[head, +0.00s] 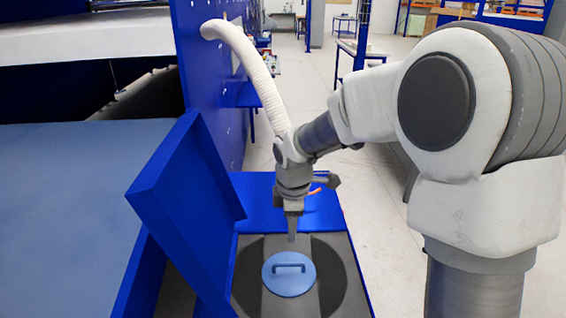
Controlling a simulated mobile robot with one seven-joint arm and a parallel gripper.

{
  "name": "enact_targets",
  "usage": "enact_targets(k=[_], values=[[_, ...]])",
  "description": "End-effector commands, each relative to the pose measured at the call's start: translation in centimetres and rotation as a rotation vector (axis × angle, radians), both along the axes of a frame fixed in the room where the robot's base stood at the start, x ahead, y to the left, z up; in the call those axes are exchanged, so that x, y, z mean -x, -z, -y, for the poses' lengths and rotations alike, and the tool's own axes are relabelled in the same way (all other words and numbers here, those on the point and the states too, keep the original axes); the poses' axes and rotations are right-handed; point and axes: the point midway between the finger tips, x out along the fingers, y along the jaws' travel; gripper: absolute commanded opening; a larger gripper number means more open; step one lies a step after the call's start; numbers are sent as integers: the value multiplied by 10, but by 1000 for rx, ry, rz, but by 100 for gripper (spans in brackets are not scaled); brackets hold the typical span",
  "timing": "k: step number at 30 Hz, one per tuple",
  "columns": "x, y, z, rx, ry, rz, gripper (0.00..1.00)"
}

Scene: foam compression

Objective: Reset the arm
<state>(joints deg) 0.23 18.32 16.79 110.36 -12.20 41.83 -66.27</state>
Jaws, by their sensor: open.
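My gripper (292,232) hangs pointing down at the end of my arm, in the middle of the head view. It is open and nothing shows between its fingers, though they are small and seen nearly edge-on. It is above and just behind a round light-blue disc (289,283) with a raised handle (289,268). The disc lies flat on a dark round area (330,270) inside the blue-framed station. The gripper looks apart from the handle. My arm reaches in from the right.
A tilted blue panel (185,205) stands close left of the gripper. A tall blue wall (213,80) rises behind it, with a white ribbed hose (245,60) running down toward my wrist. A blue-grey slab (70,200) fills the left. Open floor (370,220) lies to the right.

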Motion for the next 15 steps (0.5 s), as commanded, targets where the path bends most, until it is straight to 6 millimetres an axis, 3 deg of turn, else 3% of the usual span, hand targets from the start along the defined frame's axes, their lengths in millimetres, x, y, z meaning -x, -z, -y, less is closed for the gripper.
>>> enact_targets(k=[5,15], values=[[14,-24,12,-6,109,29,51],[87,-100,60,-102,613,140,51]])
